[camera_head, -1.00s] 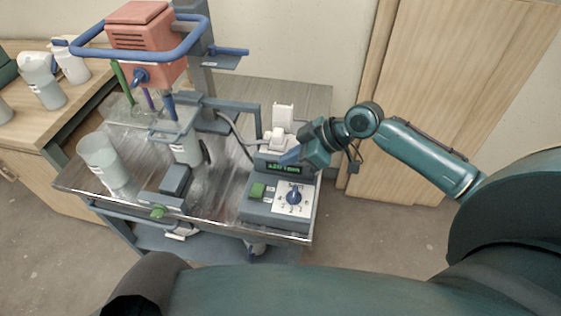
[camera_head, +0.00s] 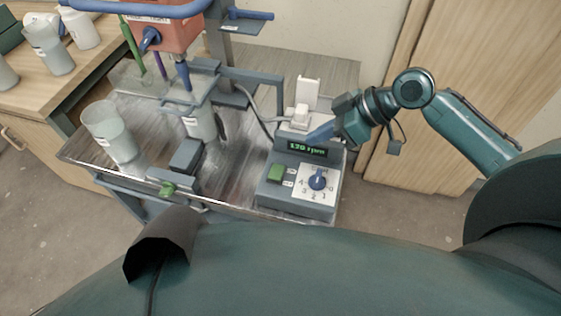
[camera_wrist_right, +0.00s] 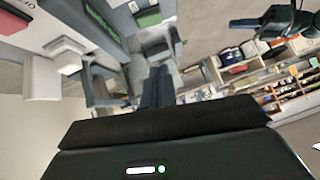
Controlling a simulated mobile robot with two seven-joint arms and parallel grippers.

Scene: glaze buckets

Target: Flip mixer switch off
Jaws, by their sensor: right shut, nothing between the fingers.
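The mixer's grey control box (camera_head: 268,195) stands at the right front of the cart. It carries a green switch (camera_head: 276,173), a blue dial (camera_head: 317,179) on a white scale, and a lit display (camera_head: 307,149) reading about 130 rpm. The switch also shows in the right wrist view (camera_wrist_right: 148,18). The red mixer motor (camera_head: 180,36) is at the upper left, its top cut off. My right gripper (camera_head: 314,136) is shut and empty, its fingers just behind and above the display, apart from the switch. Its fingers show in the wrist view (camera_wrist_right: 157,84). My left gripper is not in view.
A white plug-like block (camera_head: 301,117) stands behind the box, close to the gripper. A bucket (camera_head: 200,122) sits under the mixer, and a clear beaker (camera_head: 112,132) stands at the cart's left. A grey clamp with a green knob (camera_head: 168,188) lies at the front edge.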

